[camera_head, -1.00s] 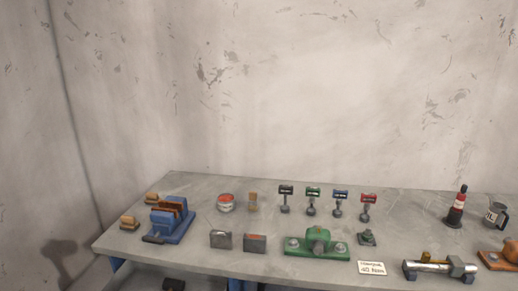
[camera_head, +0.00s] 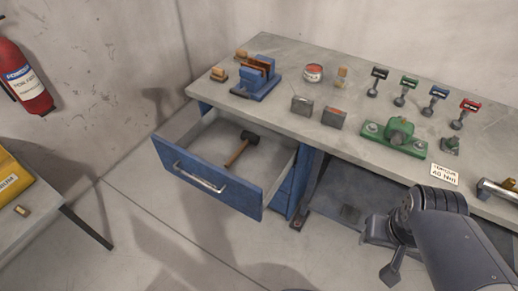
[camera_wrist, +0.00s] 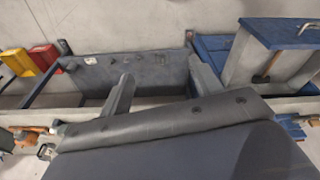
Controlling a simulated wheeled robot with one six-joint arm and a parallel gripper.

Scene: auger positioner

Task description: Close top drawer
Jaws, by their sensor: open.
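The top drawer is a blue-fronted drawer (camera_head: 207,185) with a silver bar handle (camera_head: 200,178), pulled well out from under the workbench (camera_head: 300,133). A hammer with a black head and wooden handle (camera_head: 241,148) lies inside it. In the head view my arm reaches in from the lower right, to the right of the drawer.
On the bench are a blue vise-like block (camera_head: 257,80), a red-topped tin (camera_head: 313,72), a green fixture (camera_head: 396,137) and several small signs. A table with a yellow case (camera_head: 12,183) stands at the left. Open floor (camera_head: 150,225) lies before the drawer.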

